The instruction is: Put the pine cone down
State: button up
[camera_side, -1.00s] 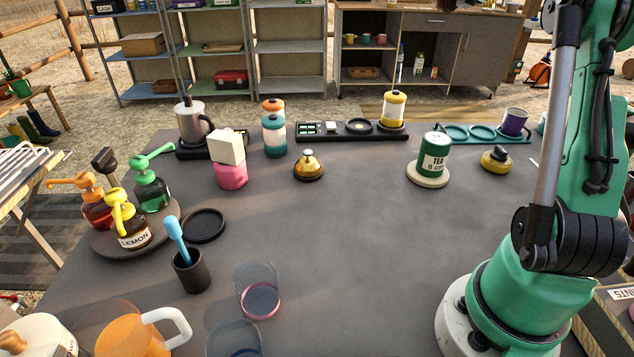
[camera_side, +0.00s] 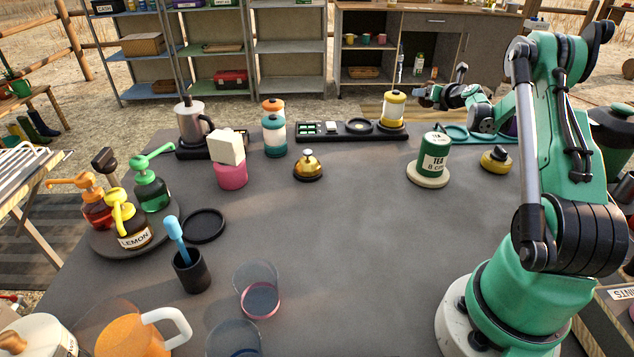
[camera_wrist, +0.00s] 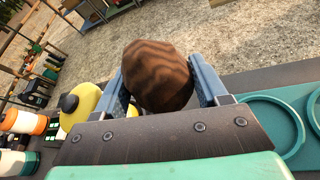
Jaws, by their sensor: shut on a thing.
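The pine cone (camera_wrist: 157,75), a rounded brown thing with dark wavy bands, sits between the two blue-grey fingers of my gripper (camera_wrist: 160,88) in the wrist view. My gripper is shut on it. In the side view my gripper (camera_side: 443,88) is at the back right of the table, just right of the yellow-and-white jar (camera_side: 393,108) and above the teal tray (camera_side: 455,132). The pine cone cannot be made out clearly in the side view. In the wrist view the ground lies beyond the pine cone, and the teal tray (camera_wrist: 291,150) is at the right.
A green tea tin (camera_side: 435,152) on a pale round base and a yellow-and-black round item (camera_side: 496,160) stand in front of my gripper. A black rack (camera_side: 340,138) runs along the back edge. A bell (camera_side: 308,168) is near the middle; the right-centre tabletop is clear.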

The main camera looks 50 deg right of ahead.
aim_at(422, 131)
jog(key=shift+f, duration=3.05)
jog(key=shift+f, duration=0.85)
jog(key=o, duration=1.1)
jog(key=shift+s, duration=0.1)
jog(key=shift+o, duration=0.9)
jog(key=shift+r, duration=0.1)
